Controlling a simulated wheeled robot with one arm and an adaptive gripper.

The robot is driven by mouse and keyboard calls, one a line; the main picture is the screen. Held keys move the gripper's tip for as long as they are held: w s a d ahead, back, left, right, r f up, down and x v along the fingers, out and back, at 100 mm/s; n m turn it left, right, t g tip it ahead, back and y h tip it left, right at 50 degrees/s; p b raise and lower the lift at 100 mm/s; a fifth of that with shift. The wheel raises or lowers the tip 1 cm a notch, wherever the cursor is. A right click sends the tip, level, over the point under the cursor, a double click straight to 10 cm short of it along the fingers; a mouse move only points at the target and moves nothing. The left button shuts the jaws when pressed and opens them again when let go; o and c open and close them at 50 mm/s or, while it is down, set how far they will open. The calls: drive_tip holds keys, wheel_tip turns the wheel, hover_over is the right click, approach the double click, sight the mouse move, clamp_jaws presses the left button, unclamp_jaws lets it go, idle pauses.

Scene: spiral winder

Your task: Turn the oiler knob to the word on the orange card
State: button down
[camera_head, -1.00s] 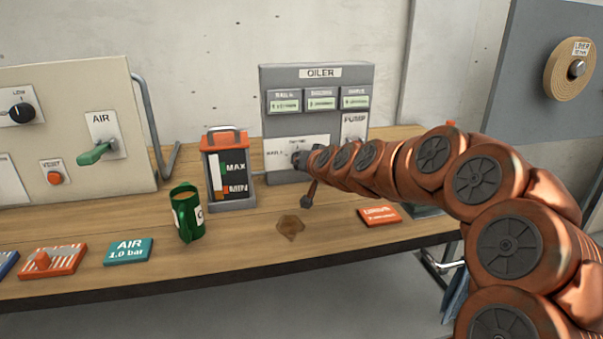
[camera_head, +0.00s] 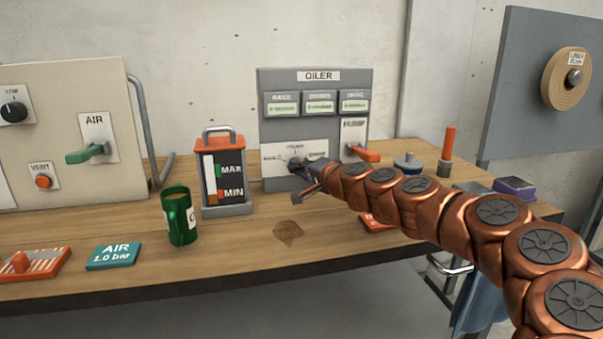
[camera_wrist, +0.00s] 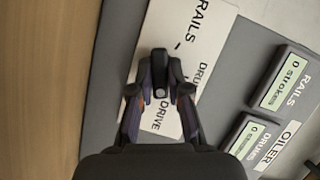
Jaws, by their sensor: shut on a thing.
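The grey oiler box (camera_head: 385,85) stands at the back of the bench. Its white knob plate reads RAILS, DRUMS and DRIVE in the wrist view (camera_wrist: 195,40). My gripper (camera_head: 303,168) is at this plate, and in the wrist view its fingers (camera_wrist: 160,92) are closed around the dark oiler knob (camera_wrist: 159,72). The fingers cover much of the knob, so I cannot tell which word it points to. The orange card (camera_head: 374,222) lies on the bench, mostly behind my arm; its word cannot be read.
An orange pump lever (camera_head: 367,154) sticks out right of the knob plate. An oil reservoir (camera_head: 222,172) and green mug (camera_head: 180,215) stand to the left. A teal AIR card (camera_head: 112,254) and a brown stain (camera_head: 287,232) are on the bench front.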

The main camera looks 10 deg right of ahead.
drive_tip(key=shift+r+m, duration=0.2)
drive_tip(key=shift+m, duration=0.1)
idle(0.4)
drive_tip(key=c, duration=1.3)
unclamp_jaws()
drive_tip(key=shift+o, duration=0.9)
drive_tip(key=shift+w+f, duration=0.15)
drive_tip(key=shift+f, duration=0.05)
drive_tip(key=shift+v, duration=6)
drive_tip(key=shift+f, duration=0.1)
